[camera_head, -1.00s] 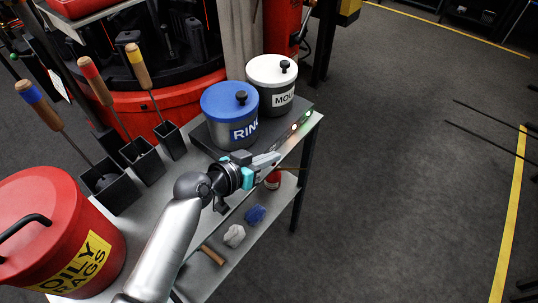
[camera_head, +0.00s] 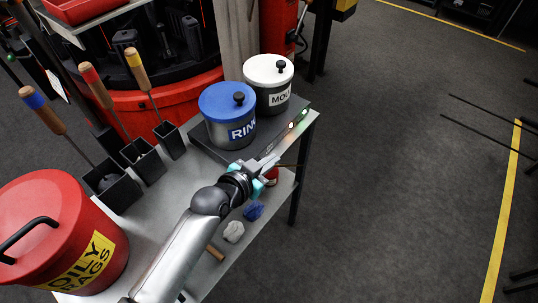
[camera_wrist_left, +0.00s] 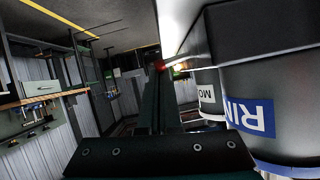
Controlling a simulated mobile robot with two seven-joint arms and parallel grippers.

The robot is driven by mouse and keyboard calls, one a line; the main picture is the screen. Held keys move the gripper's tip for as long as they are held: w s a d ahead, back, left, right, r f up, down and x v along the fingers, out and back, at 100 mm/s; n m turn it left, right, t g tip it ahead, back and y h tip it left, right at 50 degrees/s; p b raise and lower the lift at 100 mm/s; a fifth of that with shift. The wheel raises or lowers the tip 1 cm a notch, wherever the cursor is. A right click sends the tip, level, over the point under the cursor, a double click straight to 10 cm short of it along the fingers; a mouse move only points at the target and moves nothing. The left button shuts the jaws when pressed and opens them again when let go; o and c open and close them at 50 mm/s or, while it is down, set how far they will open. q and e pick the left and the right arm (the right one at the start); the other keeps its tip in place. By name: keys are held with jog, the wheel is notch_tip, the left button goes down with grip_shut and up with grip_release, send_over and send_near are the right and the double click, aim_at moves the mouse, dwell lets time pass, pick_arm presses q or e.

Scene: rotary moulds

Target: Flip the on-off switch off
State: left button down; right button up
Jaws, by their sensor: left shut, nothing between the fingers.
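A dark flat base unit (camera_head: 203,139) lies on the grey table under two pots. Its front edge carries two small lights, one reddish (camera_head: 291,126) and one greenish (camera_head: 305,113). I cannot make out the on-off switch itself; my gripper covers part of that front edge. My left gripper (camera_head: 266,161) is shut and empty, close beside the near end of the front edge. I cannot tell whether it touches. In the left wrist view its dark shut fingers (camera_wrist_left: 156,105) point along the unit's front face, with glowing lights (camera_wrist_left: 178,67) beyond the tips. My right gripper is not in view.
A blue-lidded RING pot (camera_head: 229,116) and a white-lidded pot (camera_head: 270,85) stand on the unit. A red OILY RAGS can (camera_head: 60,225) and holders with wooden-handled tools (camera_head: 112,188) stand left. Rags (camera_head: 233,232) lie on the lower shelf.

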pick_arm(q)
jog(key=shift+s+d+f+m+t+y+p, duration=0.1)
jog(key=shift+d+f+m+t+y+p, duration=0.05)
jog(key=shift+f+m+t+y+p, duration=0.3)
jog(key=shift+s+d+f+m+t+y+p, duration=0.1)
jog(key=shift+f+m+t+y+p, duration=0.1)
jog(key=shift+m, duration=0.35)
jog(key=shift+r, duration=0.15)
jog(key=shift+r+p, duration=0.7)
jog(key=shift+p, duration=0.2)
